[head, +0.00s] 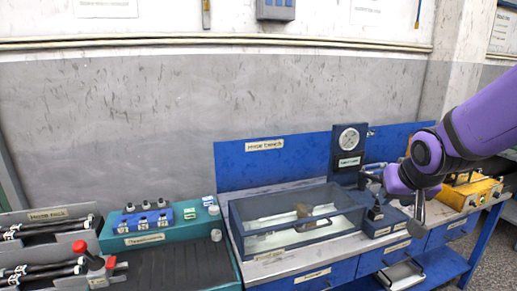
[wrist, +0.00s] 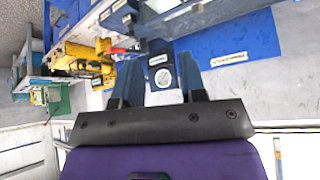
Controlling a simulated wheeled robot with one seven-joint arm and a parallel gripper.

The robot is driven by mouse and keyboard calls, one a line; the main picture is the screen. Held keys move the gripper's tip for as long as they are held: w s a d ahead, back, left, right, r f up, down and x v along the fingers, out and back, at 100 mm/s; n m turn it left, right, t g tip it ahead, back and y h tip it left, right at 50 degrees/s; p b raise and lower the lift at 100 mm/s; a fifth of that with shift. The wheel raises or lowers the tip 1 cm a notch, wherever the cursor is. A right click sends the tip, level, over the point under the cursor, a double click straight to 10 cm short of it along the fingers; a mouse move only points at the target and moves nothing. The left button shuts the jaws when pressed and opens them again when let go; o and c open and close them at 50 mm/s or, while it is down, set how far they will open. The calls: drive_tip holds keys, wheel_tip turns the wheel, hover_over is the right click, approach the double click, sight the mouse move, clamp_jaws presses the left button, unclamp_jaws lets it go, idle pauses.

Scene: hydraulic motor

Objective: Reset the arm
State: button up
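My purple arm (head: 480,125) reaches in from the right in the head view, over the right part of the motor bench. My gripper shows in the wrist view (wrist: 163,78), with its two dark fingers spread apart. Nothing is held between them; the bench backboard and wall show through the gap. The round gauge (head: 349,139) on its dark panel stands behind the gripper, and it also shows in the wrist view (wrist: 163,77). The wrist view is upside down.
A clear-walled tank (head: 240,236) with a brown part (head: 303,211) inside stands left of the arm. A yellow unit (head: 473,192) stands below the arm at right. A teal station (head: 217,262) and a rack of black-handled tools (head: 45,231) are at left.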

drive_tip(key=s+r, duration=0.3)
drive_tip(key=s, duration=0.3)
drive_tip(key=s+r+n+g, duration=0.1)
drive_tip(key=s+r, duration=0.2)
drive_tip(key=s, duration=0.3)
drive_tip(key=s+r, duration=0.3)
drive_tip(key=s, duration=0.4)
drive_tip(key=shift+d+r+g, duration=0.3)
drive_tip(key=shift+r, duration=0.05)
